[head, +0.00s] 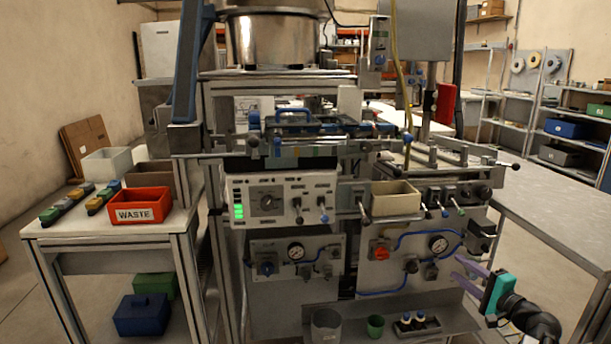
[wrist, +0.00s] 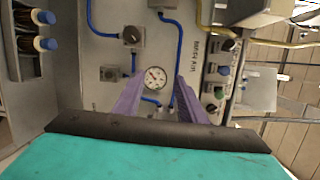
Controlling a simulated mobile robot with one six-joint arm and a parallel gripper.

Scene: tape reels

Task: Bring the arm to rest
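My gripper (head: 465,275) is at the lower right of the head view, with purple fingers and a teal body, in front of the lower right of the machine. In the wrist view its two purple fingers (wrist: 153,98) stand apart with nothing between them. Beyond them is a panel with a pressure gauge (wrist: 154,78), blue hoses and knobs. The gripper appears clear of the panel. My dark arm runs off the lower right corner of the head view.
The machine's control panel (head: 283,200) fills the middle. A low shelf (head: 455,318) with cups and small bottles is left of my gripper. A grey table (head: 560,205) is at right. A side table at left bears a red WASTE bin (head: 140,205).

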